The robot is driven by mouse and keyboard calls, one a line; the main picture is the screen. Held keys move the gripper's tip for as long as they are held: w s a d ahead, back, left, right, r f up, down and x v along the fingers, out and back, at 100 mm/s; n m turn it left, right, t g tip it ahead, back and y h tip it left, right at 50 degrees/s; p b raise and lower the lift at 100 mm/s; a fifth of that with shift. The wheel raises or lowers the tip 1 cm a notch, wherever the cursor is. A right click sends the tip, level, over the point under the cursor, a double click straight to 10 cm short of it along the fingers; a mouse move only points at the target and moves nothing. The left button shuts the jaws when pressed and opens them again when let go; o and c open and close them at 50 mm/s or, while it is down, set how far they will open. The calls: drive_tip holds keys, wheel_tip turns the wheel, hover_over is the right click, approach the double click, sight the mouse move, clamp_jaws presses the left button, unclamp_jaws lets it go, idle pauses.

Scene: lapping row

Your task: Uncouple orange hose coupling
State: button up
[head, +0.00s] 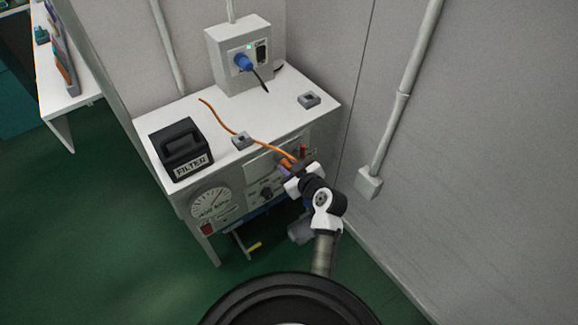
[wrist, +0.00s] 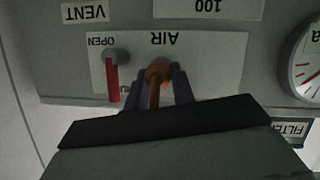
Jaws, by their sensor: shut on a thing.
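The orange hose (head: 222,121) runs across the white bench top and over its front edge to the panel. Its coupling (wrist: 157,74) sits at the port under the AIR label in the wrist view, which appears upside down. My gripper (wrist: 155,88) is shut on the coupling, one finger on each side. In the head view my gripper (head: 288,167) is at the upper right of the panel, and the coupling is mostly hidden by it. A red valve lever (wrist: 112,80) beside the port lies next to the OPEN label. I cannot tell whether the coupling is still seated.
A black FILTER box (head: 181,148) stands on the bench's left. A grey clip (head: 242,141) lies by the hose and another grey block (head: 309,99) near the back right. A socket box (head: 240,55) with a blue plug stands behind. A round gauge (head: 211,203) is on the panel. The wall is close on the right.

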drive_tip(key=shift+s+d, duration=0.8)
drive_tip(key=shift+s, duration=0.3)
idle(0.3)
drive_tip(key=shift+s+d+b, duration=0.35)
drive_tip(key=shift+s+d, duration=0.25)
drive_tip(key=shift+s, duration=0.2)
drive_tip(key=shift+s+d+b, duration=0.35)
drive_tip(key=shift+s+d, duration=0.2)
drive_tip(key=shift+s, duration=0.25)
